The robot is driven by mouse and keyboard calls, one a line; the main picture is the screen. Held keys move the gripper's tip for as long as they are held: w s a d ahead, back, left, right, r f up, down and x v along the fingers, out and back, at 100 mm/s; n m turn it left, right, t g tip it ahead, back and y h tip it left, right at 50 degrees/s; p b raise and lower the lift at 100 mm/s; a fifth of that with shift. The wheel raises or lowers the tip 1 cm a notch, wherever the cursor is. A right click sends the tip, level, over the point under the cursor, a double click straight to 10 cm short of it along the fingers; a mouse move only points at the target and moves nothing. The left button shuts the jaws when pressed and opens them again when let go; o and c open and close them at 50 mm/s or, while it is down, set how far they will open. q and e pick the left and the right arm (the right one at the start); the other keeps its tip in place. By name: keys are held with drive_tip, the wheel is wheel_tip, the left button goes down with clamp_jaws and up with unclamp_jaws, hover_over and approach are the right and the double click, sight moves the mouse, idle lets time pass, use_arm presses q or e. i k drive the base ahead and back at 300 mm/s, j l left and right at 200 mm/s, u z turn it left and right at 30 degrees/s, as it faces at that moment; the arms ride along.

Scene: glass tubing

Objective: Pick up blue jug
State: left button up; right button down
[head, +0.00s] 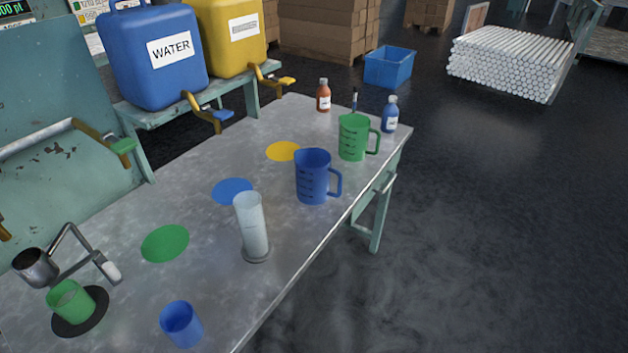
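The blue jug (312,178) stands upright on the grey metal table (215,290), near its right edge. Its handle points right and dark measuring marks show on its side. A blue round spot (232,191) lies on the tabletop to its left. Neither of my grippers shows in the head view, and nothing is touching the jug from outside.
A clear cylinder (252,228) stands just front-left of the jug, and a green jug (353,138) behind it to the right. A blue cup (181,324) and green cup (71,301) are nearer. Bottles (323,97) stand at the far end. Floor to the right is open.

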sight(313, 167)
drive_tip(key=i+l+u, duration=0.2)
drive_tip(key=u, duration=0.25)
drive_tip(key=i+l+u, duration=0.15)
drive_tip(key=l+u, duration=1.1)
drive_tip(key=i+l, duration=0.05)
drive_tip(key=l, duration=0.1)
